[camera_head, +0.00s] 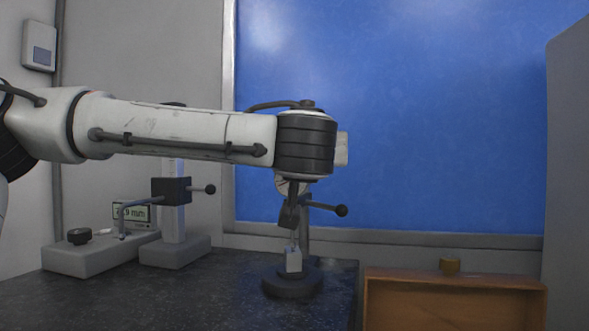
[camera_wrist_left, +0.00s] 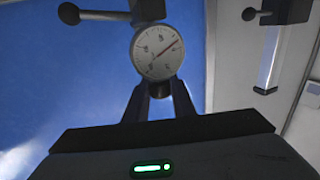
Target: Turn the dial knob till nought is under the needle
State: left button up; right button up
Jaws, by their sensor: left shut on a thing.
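The dial gauge shows in the left wrist view as a round white dial (camera_wrist_left: 158,53) with dark marks. Its needle points to the upper right of that picture. The numbers are too small to read surely. The dark knob (camera_wrist_left: 160,90) sits at the dial's lower edge. My left gripper (camera_wrist_left: 160,86) is shut on this knob, one finger on each side. My right gripper is not in view.
A second stand (camera_head: 175,250) with a black clamp is at the left, beside a grey box (camera_head: 90,256) with a small readout (camera_head: 131,212). A wooden drawer (camera_head: 455,300) is at the lower right. A blue panel (camera_head: 420,110) is behind. The dark bench (camera_head: 200,295) is clear in front.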

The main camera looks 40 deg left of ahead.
pick_arm(q)
jog(key=shift+w+f+n+g+y, duration=0.1)
jog(key=shift+f+n+g+y, duration=0.15)
jog(key=shift+n+g+y, duration=0.3)
jog(key=shift+r+n+g+y+b, duration=0.1)
jog(key=shift+n+g+y+b, duration=0.4)
jog(key=shift+g, duration=0.45)
jog(key=shift+r+n+g+y, duration=0.2)
jog(key=shift+n+g+y, duration=0.45)
jog(key=shift+n+g, duration=0.3)
jog(key=shift+r+g, duration=0.15)
jog(key=shift+g, duration=0.2)
jog(key=o, duration=1)
jog(key=shift+a, duration=0.1)
